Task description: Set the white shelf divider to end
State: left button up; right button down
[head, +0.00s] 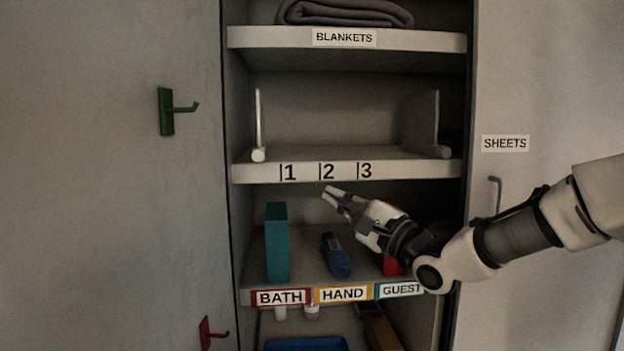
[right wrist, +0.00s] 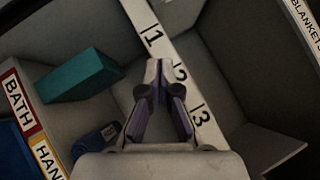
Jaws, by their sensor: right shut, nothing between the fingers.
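A thin white shelf divider (head: 258,118) stands upright near the left end of the numbered shelf (head: 400,170), left of mark 1. A round pale knob sits at its foot by the shelf's front edge. My right gripper (head: 328,190) is shut and empty just below the shelf's front edge, near mark 2, apart from both panels. In the right wrist view its fingertips (right wrist: 158,66) show beside the numbered strip (right wrist: 180,72). My left gripper is out of view.
A folded blanket (head: 345,12) lies on the top shelf. The middle of the numbered shelf is clear.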

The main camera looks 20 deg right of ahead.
jog(key=w+a+r+p, duration=0.1)
jog(key=w+a+r, duration=0.1)
jog(key=w+a, duration=0.15)
jog(key=p, duration=0.3)
send_near(256, 167)
jog(key=w+d+r, duration=0.2)
jog(key=w, duration=0.1)
jog(key=shift+w+d+r, duration=0.1)
jog(key=shift+d+r, duration=0.25)
jog(key=shift+d, duration=0.05)
jog(key=a, duration=0.1)
jog(key=a+r+p, duration=0.1)
jog(key=a, duration=0.2)
jog(key=shift+w+r, duration=0.2)
jog(key=shift+w, duration=0.15)
jog(key=shift+d+f, duration=0.15)
jog(key=shift+d, duration=0.2)
jog(key=a, duration=0.2)
jog(key=w+a+p, duration=0.1)
jog(key=a, duration=0.1)
jog(key=shift+w+a, duration=0.1)
jog(key=shift+a, duration=0.05)
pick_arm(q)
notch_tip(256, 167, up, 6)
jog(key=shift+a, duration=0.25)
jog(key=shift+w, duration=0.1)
